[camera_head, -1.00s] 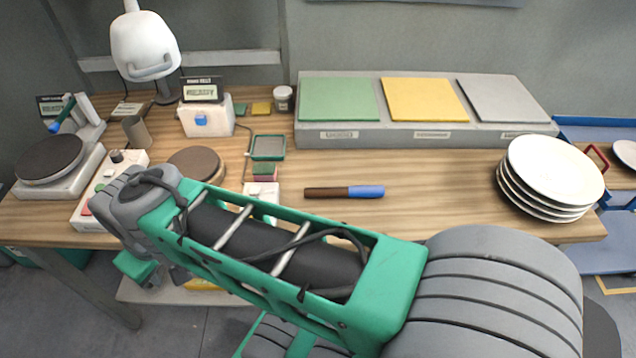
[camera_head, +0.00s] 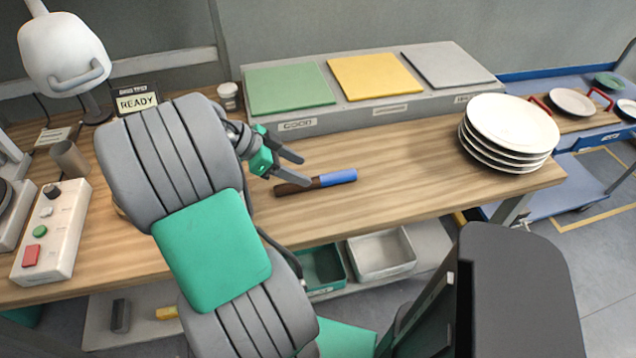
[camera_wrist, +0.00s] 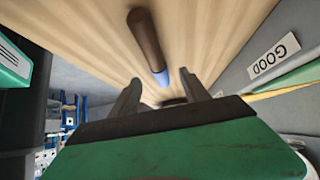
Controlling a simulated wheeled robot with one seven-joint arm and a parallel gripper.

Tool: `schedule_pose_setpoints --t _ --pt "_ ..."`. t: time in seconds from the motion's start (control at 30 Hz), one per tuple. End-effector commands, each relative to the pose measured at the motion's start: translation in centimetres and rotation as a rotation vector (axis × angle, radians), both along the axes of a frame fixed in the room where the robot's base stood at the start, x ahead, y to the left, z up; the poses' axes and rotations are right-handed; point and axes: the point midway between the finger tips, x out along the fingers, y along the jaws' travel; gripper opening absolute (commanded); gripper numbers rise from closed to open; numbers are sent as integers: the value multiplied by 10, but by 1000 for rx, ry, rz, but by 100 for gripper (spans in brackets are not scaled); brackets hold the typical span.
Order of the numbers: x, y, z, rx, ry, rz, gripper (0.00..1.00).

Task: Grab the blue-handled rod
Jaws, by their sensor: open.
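The rod (camera_head: 315,182) lies on the wooden table (camera_head: 400,160), with a blue half (camera_head: 338,177) on the right and a dark brown half on the left. My gripper (camera_head: 297,168) is open just above and behind the rod's brown end, with its fingers pointing right. In the wrist view the rod (camera_wrist: 148,42) shows beyond the gripper (camera_wrist: 172,90), its brown end at the top and its blue part lower, between the two fingertips in the picture. The gripper is empty; contact with the rod cannot be seen.
A grey block (camera_head: 375,112) with green, yellow and grey pads stands behind the rod. A stack of white plates (camera_head: 508,130) stands to the right. A white button box (camera_head: 50,230) is at the left. The table between rod and plates is clear.

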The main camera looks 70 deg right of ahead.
Motion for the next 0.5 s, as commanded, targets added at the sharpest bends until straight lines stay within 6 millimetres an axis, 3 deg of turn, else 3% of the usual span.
schedule_pose_setpoints --t 0.3,0.5 --pt "-32 -13 -38 4 -1 1 54" --pt "-36 -17 -44 3 -3 6 54"
